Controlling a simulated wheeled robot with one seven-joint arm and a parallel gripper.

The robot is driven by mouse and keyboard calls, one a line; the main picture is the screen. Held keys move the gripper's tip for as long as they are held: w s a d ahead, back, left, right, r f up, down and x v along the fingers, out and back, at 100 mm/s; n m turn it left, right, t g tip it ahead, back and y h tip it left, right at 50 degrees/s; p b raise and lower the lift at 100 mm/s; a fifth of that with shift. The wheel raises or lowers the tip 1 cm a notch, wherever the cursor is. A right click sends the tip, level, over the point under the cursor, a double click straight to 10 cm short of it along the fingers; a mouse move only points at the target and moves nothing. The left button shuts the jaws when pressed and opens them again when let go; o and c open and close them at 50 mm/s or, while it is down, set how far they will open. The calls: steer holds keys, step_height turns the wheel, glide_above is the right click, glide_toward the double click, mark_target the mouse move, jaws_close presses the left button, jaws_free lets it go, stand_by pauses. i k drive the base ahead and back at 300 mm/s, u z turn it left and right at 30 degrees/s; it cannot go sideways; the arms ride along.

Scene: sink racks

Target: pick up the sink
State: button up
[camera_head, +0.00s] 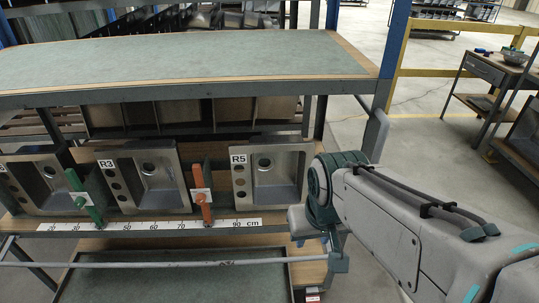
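Several grey metal sinks stand tilted in a row on the rack's middle shelf. The sink labelled R5 (241,183) is at the right of the row, the one labelled R3 (118,187) is in the middle, and another sink (22,187) is at the left, its label partly cut off. My gripper (322,240) is at the end of the grey arm, just right of and below the R5 sink. Its fingers are mostly hidden by the arm's wrist, and I cannot tell their opening. No sink is seen held.
A green clamp (84,198) and an orange clamp (202,195) stand between the sinks. A ruler strip (150,225) and a grey rail (170,264) run in front. The upper shelf (190,58) overhangs; its blue post (394,45) is at right.

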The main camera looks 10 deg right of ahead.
mark_target(164, 190)
steer(key=k, duration=1)
steer(key=u, duration=2.15)
steer(key=i, duration=1.35)
steer(key=z, duration=2)
steer(key=i, duration=0.45)
